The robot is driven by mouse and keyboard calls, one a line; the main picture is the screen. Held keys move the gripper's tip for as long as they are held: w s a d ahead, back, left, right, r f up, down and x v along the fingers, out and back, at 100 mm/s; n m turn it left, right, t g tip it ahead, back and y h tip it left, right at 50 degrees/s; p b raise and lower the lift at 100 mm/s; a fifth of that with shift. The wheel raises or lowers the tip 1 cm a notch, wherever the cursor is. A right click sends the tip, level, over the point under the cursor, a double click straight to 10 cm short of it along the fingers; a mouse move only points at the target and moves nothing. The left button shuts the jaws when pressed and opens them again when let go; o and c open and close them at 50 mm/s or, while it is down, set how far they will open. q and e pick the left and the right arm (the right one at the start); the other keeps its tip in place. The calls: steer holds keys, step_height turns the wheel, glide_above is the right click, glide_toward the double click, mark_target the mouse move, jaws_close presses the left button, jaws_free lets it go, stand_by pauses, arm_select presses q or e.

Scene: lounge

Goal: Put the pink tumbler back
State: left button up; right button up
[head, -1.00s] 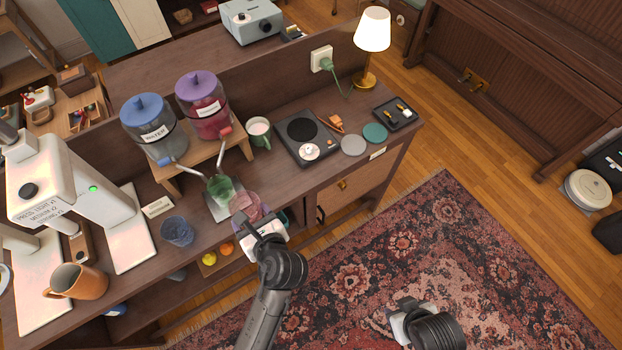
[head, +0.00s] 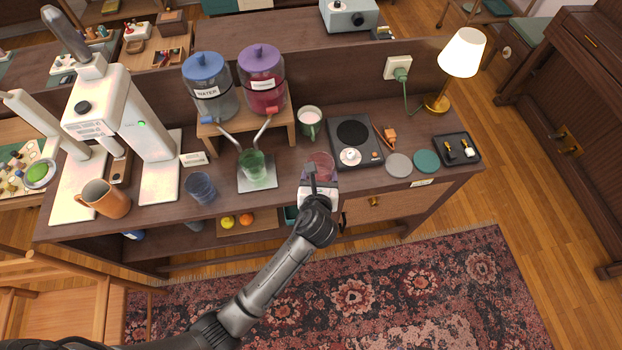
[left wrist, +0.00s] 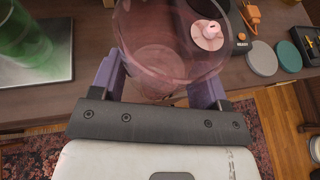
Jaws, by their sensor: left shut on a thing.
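The pink tumbler (head: 321,163) is clear pink and looks upright at the counter's front, between the green tumbler (head: 254,166) and the hot plate (head: 355,140). My left gripper (head: 319,182) is shut on it from the front. In the left wrist view the pink tumbler (left wrist: 160,55) sits between the two purple fingers of the left gripper (left wrist: 160,85), and it looks empty. I cannot tell whether its base touches the counter. The green tumbler stands on a metal plate. My right gripper is out of view.
A grey coaster (head: 399,164) and a teal coaster (head: 427,161) lie to the right, beside a black tray (head: 457,149). A green mug (head: 310,122) stands behind. The blue tumbler (head: 201,187) and drink dispensers (head: 262,80) are to the left.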

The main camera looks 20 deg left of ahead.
arm_select(q)
steer(key=a+f, duration=0.1)
steer(key=w+a, duration=0.1)
steer(key=w+a+f, duration=0.1)
steer(key=shift+w+a+f+b, duration=0.25)
steer(key=shift+a+f+b, duration=0.05)
steer(key=shift+a+b, duration=0.05)
step_height(320, 180, down, 4)
steer(key=shift+f+b, duration=0.1)
steer(key=shift+b, duration=0.7)
steer(key=o, duration=1.1)
steer(key=shift+f, duration=0.1)
steer(key=shift+c, duration=0.2)
